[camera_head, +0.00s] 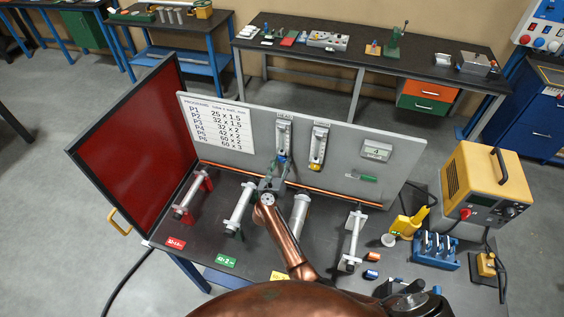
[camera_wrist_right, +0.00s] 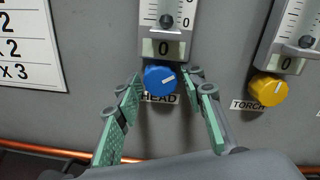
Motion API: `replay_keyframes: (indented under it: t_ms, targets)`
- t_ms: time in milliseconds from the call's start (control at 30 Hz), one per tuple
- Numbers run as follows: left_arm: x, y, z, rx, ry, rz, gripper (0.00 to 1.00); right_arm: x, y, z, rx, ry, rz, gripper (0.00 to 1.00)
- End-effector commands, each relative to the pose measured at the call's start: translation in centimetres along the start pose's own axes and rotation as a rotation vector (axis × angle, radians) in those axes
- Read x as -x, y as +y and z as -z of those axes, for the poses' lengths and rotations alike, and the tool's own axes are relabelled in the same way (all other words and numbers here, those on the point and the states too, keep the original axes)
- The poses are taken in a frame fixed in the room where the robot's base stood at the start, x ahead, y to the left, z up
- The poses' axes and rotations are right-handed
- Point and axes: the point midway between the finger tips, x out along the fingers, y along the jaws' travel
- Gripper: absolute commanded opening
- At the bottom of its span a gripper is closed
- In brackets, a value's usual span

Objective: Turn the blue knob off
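The blue knob (camera_wrist_right: 160,79) sits on the grey panel under a flow gauge (camera_wrist_right: 166,25) whose window reads 0, with the label HEAD below it. Its white mark points right and slightly up. My right gripper (camera_wrist_right: 165,80) is open, with one green-padded finger on each side of the knob and gaps visible between. In the head view the right gripper (camera_head: 271,181) reaches up to the panel below the left gauge (camera_head: 283,138), and the knob there is too small to make out clearly. My left gripper is not in view.
A yellow knob (camera_wrist_right: 268,89) labelled TORCH is to the right under a second gauge (camera_wrist_right: 293,38). A copper pipe (camera_head: 330,195) runs along the panel's foot. Several clamp stands, including one at the left (camera_head: 187,192), stand on the table. A yellow power unit (camera_head: 487,185) is at the right.

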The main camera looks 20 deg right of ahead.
Motion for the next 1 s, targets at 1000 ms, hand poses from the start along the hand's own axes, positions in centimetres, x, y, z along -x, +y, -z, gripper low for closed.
replay_keyframes:
  t_ms: [1000]
  targets:
    - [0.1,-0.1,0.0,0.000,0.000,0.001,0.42,0.0,0.4,-0.8,-0.456,-0.021,-0.013,0.46]
